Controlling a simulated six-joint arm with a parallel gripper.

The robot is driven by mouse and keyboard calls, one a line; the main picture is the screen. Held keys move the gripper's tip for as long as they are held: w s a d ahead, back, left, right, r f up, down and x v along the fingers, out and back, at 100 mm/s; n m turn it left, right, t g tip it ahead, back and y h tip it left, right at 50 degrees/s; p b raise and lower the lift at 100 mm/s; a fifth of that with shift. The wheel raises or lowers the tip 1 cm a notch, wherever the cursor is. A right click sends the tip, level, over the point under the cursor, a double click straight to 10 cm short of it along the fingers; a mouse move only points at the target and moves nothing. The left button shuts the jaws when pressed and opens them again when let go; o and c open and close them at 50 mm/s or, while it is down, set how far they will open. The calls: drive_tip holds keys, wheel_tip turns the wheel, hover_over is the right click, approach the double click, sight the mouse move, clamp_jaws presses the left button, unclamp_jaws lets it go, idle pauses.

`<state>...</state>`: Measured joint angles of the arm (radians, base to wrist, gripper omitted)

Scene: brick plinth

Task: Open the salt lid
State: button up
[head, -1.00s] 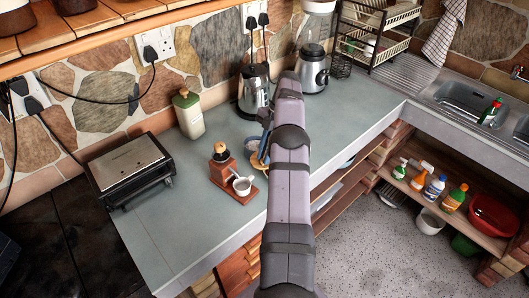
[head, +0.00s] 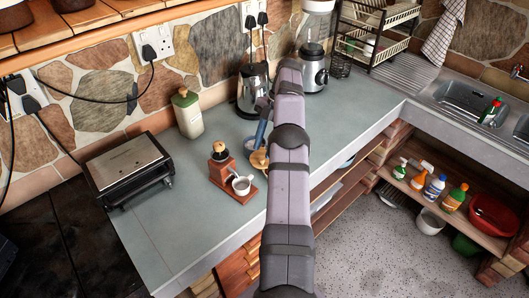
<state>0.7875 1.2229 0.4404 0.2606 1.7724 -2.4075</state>
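My arm reaches away over the counter, and its end turns down at the left of the link. A dark part of my gripper (head: 263,106) shows there; the fingers are too small and covered to read. Just below it is a slanted blue piece (head: 261,134), which I cannot identify. A round tan wooden piece (head: 258,160) lies under that, partly hidden by my arm. A cream canister (head: 188,115) with a green top stands against the wall, well left of my gripper. I cannot tell for certain which of these is the salt container, or see its lid clearly.
A kettle (head: 252,90) and a blender (head: 313,68) are near the wall. A press grill (head: 129,168) is at left.

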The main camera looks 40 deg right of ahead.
sight(263, 159)
wheel_tip(263, 159, up, 7)
drive_tip(key=p, duration=0.4)
drive_tip(key=shift+f, duration=0.2)
drive_tip(key=w+a+r+m+h+b, duration=0.1)
drive_tip(key=a+r+m+h+b, duration=0.1)
drive_tip(key=a+m, duration=1.25)
drive_tip(key=s+a+f+m+h, duration=0.1)
drive_tip(key=s+a+f, duration=0.3)
drive_tip(key=s+a, duration=0.5)
drive_tip(key=s+a+f+m+h+b, duration=0.1)
drive_tip(key=s+a+f+m, duration=0.2)
drive_tip(key=s+a, duration=0.6)
drive_tip(key=shift+s+f, duration=0.35)
drive_tip(key=shift+s, duration=0.9)
